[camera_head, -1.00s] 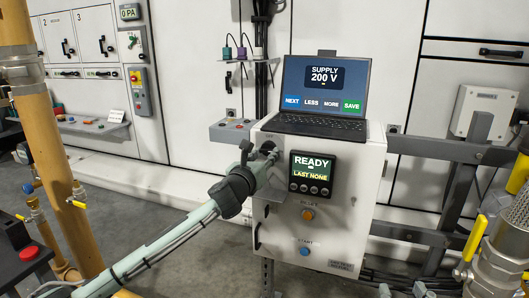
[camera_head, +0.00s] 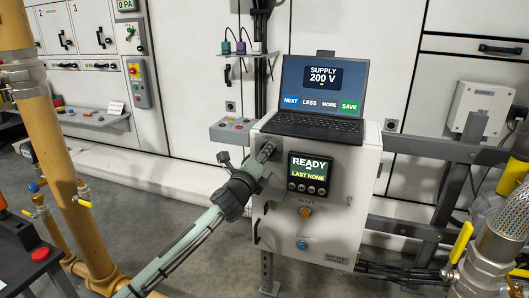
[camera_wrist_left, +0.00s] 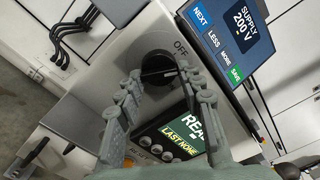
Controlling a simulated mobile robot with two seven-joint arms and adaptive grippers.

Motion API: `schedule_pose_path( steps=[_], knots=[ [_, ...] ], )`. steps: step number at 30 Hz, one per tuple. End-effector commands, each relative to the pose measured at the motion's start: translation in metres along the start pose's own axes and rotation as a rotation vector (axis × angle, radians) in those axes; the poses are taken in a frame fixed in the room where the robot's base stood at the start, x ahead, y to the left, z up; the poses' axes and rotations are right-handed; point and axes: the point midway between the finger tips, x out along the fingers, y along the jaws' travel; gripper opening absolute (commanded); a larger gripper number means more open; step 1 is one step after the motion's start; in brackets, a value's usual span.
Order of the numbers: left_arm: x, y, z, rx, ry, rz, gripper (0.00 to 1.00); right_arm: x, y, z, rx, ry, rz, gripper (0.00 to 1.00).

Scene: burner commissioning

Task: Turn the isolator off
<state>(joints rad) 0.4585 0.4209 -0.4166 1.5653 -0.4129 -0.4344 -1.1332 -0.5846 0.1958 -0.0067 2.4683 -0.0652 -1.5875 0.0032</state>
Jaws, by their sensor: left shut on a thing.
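The isolator is a round black rotary knob (camera_wrist_left: 157,70) on the face of the light grey control box (camera_head: 345,190). In the left wrist view the word OFF is printed beside the knob. My left gripper (camera_wrist_left: 162,80) has its two fingers on either side of the knob and is shut on it. In the head view my left gripper (camera_head: 264,156) is at the upper left of the box face and mostly hides the knob. I cannot clearly read which way the knob points. My right gripper is not in view.
A laptop (camera_head: 317,100) showing SUPPLY 200 V stands on the box. A READY display (camera_head: 309,173) is right of the knob, with an orange button (camera_head: 305,211) and a blue button (camera_head: 302,245) below. Yellow pipes (camera_head: 55,150) stand at the left.

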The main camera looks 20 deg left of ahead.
Motion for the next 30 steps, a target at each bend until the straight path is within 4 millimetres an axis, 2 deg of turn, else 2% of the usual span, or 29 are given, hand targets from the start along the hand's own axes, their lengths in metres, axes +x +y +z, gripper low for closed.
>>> schedule_pose_path(
  steps=[6,15,30],
  knots=[
    [0.000,-0.002,0.001,-0.196,0.000,0.001,0.08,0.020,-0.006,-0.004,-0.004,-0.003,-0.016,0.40],
    [0.000,-0.002,0.001,-0.397,0.000,0.000,0.08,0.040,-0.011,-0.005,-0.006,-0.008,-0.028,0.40],
    [0.000,-0.002,0.000,-0.507,0.001,0.000,0.08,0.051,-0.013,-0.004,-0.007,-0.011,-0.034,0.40]
  ],
)
